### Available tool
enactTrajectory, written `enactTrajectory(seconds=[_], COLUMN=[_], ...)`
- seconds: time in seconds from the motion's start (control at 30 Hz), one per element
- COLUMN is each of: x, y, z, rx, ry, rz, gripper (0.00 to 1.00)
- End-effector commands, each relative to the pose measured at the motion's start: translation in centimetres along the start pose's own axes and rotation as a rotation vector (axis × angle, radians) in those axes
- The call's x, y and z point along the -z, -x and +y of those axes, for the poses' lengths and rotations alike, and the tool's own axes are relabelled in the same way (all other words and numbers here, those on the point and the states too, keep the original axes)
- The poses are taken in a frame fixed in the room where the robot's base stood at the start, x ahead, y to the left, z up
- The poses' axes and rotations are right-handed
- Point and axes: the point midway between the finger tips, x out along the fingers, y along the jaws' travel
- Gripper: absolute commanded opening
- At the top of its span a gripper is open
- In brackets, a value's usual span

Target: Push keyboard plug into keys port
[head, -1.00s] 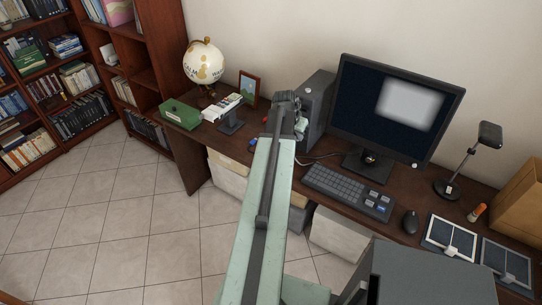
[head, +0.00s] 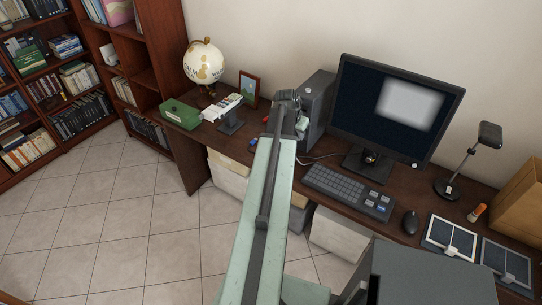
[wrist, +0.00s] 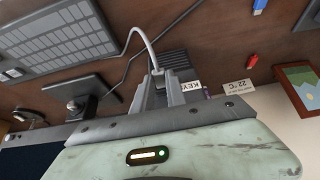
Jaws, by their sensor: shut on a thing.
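The keyboard (head: 338,188) lies on the desk, and in the wrist view (wrist: 62,38) it is at the upper left. Its white cable (wrist: 141,36) runs to the light plug (wrist: 157,71) between the fingers. My gripper (wrist: 160,85) is shut on this plug. In the head view my gripper (head: 302,125) is at the front of the dark computer tower (head: 318,98), mostly behind my arm. A white tag reading KEY (wrist: 191,85) shows just right of the fingers. The port opening is hidden, and I cannot tell whether the plug touches it.
The monitor (head: 392,112) stands right of the tower. A mouse (head: 410,222) and a lamp (head: 488,137) are further right. A blue stick (wrist: 260,6), a red stick (wrist: 251,62) and a picture frame (wrist: 300,88) lie to the right in the wrist view.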

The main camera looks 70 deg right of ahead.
Motion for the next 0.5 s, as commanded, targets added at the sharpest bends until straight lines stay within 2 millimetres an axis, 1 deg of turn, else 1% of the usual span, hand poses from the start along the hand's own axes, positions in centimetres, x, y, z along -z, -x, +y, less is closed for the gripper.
enactTrajectory(seconds=[0.03,0.07,0.1,0.13,0.43,0.5], x=[0.08,0.06,0.06,0.06,0.05,0.08], y=[-0.03,-0.03,-0.03,-0.03,0.02,0.31], z=[0.03,0.04,0.04,0.04,0.03,0.03], rx=[0.000,-0.001,-0.001,-0.001,0.000,0.000], ry=[0.000,0.000,0.000,0.000,0.000,0.000], rz=[0.001,0.001,0.001,0.001,0.000,0.001], gripper=[0.00,0.25,0.36,0.42,0.42,0.42])
